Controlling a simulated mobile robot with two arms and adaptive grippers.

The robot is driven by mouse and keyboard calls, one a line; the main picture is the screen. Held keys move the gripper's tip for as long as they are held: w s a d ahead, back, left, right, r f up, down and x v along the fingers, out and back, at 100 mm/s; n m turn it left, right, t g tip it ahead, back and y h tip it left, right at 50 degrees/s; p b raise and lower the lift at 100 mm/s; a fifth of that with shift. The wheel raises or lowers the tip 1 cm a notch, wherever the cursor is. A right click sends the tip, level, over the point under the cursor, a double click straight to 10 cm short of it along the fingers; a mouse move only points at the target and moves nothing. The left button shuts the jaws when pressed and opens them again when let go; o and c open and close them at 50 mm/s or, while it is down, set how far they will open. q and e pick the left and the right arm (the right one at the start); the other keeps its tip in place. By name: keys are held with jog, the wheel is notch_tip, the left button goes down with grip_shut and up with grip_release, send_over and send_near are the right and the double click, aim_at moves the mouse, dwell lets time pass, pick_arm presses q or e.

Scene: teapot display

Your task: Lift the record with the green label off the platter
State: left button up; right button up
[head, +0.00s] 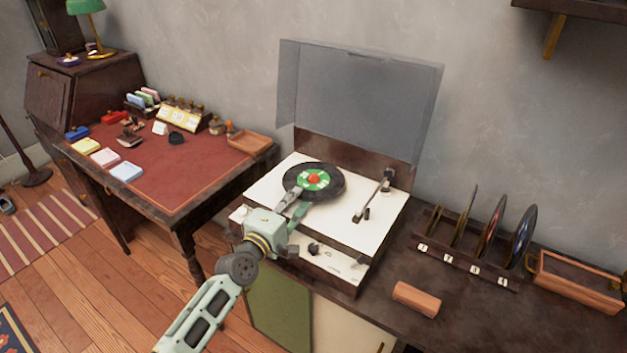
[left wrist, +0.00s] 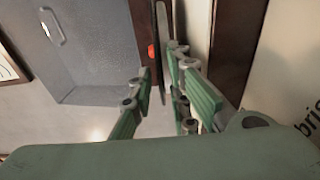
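The black record with the green label (head: 315,179) and a red centre lies flat on the turntable (head: 262,205), whose lid is raised. In the left wrist view the record (left wrist: 163,45) shows almost edge-on as a dark strip, with a red spot beside it. My left gripper (head: 296,203) is at the record's near rim. Its two green fingers (left wrist: 160,78) are apart, one on each side of the rim; contact with the record is not clear. The platter is hidden under the record. My right gripper is in neither view.
The tonearm (head: 374,196) stands to the record's right. The grey lid (head: 360,95) rises behind. A rack (head: 465,255) of several records, a brown block (head: 416,299) and a wooden tray (head: 578,280) are at right. A desk (head: 165,180) with small items is at left.

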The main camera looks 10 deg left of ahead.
pick_arm(q)
grip_shut()
jog(key=shift+r, duration=0.1)
